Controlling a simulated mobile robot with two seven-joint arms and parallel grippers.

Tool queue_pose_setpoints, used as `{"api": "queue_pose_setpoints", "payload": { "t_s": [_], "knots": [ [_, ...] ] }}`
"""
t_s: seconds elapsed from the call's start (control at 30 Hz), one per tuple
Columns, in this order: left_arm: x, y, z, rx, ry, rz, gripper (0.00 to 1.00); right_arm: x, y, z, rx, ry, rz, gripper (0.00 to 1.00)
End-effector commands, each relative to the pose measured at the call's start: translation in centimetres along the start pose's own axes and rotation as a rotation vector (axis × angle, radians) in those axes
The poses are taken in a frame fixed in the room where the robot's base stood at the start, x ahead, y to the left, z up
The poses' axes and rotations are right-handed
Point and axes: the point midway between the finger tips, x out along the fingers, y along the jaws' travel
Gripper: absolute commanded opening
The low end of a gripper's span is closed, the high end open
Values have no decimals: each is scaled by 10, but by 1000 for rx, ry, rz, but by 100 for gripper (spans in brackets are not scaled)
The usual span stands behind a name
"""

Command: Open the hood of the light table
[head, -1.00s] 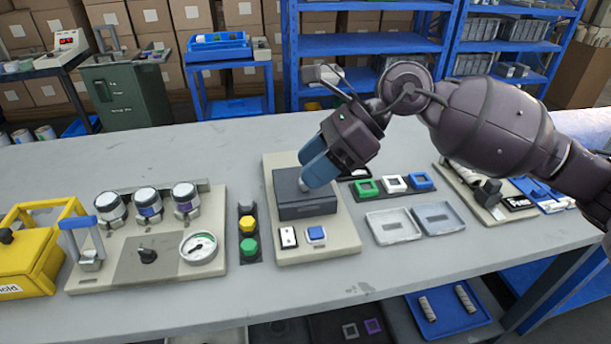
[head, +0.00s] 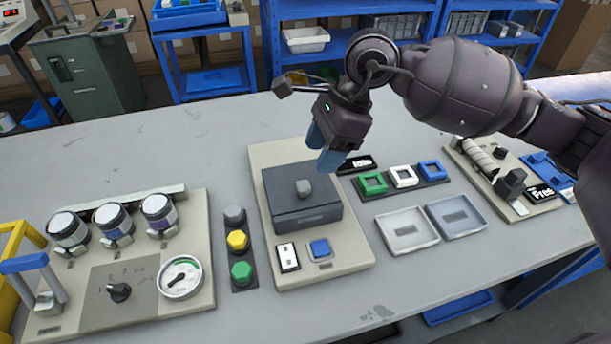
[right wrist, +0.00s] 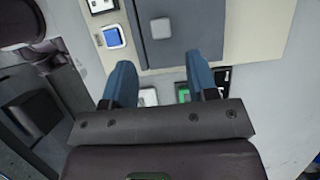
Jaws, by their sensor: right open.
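The light table (head: 350,250) has a beige base with a closed dark grey hood (head: 285,210) on it. A small grey knob (head: 303,188) stands on top of the hood. My right gripper (head: 327,152) is open and empty. Its blue fingers hang behind and to the right of the knob, apart from it. In the right wrist view, the open fingers (right wrist: 160,68) point toward the hood (right wrist: 186,22), with the knob (right wrist: 160,28) beyond the tips, roughly between their lines. My left gripper is not in view.
A white switch (head: 288,257) and a blue button (head: 320,249) sit in front of the hood. A lamp column (head: 239,240) stands left. Coloured frames (head: 403,176) and two grey trays (head: 408,230) lie right. A panel with jars and a gauge (head: 181,277) is far left.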

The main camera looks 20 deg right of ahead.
Motion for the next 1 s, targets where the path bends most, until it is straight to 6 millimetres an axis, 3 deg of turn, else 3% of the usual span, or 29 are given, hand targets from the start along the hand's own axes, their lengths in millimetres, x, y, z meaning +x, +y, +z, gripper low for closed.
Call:
{"api": "queue_pose_setpoints", "payload": {
  "t_s": [0.1, 0.4, 0.87, 1.0],
  "knots": [
    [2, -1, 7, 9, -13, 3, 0, 26, 1, -1, 2, -2, 9, 53],
    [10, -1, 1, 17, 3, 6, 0, 65, 0, -1, 3, -2, 5, 53],
    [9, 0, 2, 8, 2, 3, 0, 72, 0, 0, 1, -1, 2, 53],
    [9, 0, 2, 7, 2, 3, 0, 72, 0, 0, 2, -1, 2, 32]
  ]
}}
